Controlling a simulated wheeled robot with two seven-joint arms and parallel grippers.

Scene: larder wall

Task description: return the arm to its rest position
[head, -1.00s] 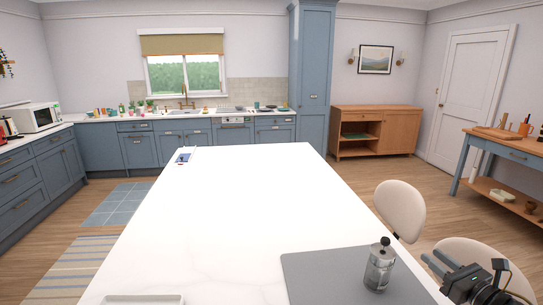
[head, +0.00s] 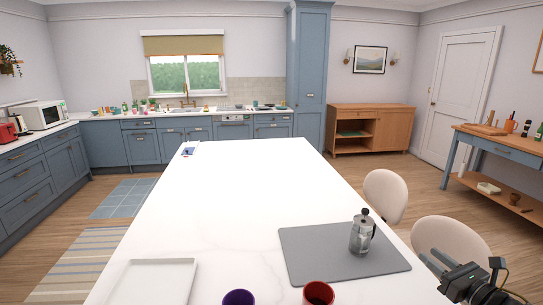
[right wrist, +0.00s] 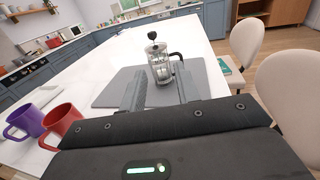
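My right gripper (head: 434,259) is at the lower right of the head view, beside the right edge of the white island and in front of a cream chair. In the right wrist view its two fingers (right wrist: 160,92) stand apart with nothing held between them. A glass and metal French press (head: 362,232) stands upright on a grey mat (head: 310,258), ahead of the fingers and apart from them. It also shows in the right wrist view (right wrist: 160,68). My left gripper is in neither view.
A red mug (head: 319,293) and a purple mug (head: 239,298) stand at the island's near edge. A white tray (head: 150,284) lies left of them. Cream chairs (head: 384,196) line the right side. The island's middle (head: 240,210) is clear.

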